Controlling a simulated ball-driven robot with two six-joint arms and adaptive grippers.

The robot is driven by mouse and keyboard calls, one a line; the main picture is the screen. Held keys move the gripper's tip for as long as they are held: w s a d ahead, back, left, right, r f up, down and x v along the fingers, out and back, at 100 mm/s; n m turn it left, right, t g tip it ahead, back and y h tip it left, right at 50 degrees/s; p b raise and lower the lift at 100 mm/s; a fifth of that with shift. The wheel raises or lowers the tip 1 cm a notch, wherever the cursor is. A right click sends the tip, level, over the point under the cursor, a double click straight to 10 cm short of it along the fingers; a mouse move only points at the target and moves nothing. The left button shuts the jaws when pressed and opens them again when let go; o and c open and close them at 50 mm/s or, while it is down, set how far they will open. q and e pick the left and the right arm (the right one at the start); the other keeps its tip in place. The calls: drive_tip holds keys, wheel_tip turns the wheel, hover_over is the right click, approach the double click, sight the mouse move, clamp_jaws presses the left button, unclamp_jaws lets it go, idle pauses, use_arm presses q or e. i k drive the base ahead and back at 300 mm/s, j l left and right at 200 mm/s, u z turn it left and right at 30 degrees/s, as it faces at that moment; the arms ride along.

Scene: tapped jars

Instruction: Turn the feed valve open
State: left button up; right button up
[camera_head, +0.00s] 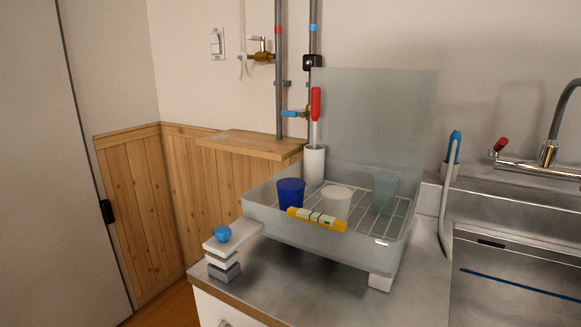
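A valve with a blue lever (289,114) and a brass body (305,112) sits on the pipework on the back wall, its lever pointing left, roughly level. A second brass valve (262,57) with a pale handle sits higher up on the left pipe. No label shows, so I cannot tell for sure which is the feed valve. A red handle (316,103) on a pale stem stands in a white cylinder (314,165), just right of the blue lever. Neither of my grippers is in view.
A translucent bin (258,219) with a raised lid (395,110) holds a blue cup (290,193), white cup (336,201) and teal cup (384,190) on a rack. A wooden ledge (245,143) lies below the valves. A sink (510,285) is right; the steel counter's front (290,285) is clear.

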sight(284, 113)
drive_tip(key=i+j+z, duration=0.15)
drive_tip(key=j, duration=0.2)
drive_tip(key=i+j+z, duration=0.2)
drive_tip(key=j, duration=0.15)
drive_tip(key=i+j+z, duration=0.15)
drive_tip(key=j, duration=0.2)
drive_tip(key=i+j+z, duration=0.15)
drive_tip(key=j, duration=0.2)
drive_tip(key=k, duration=0.05)
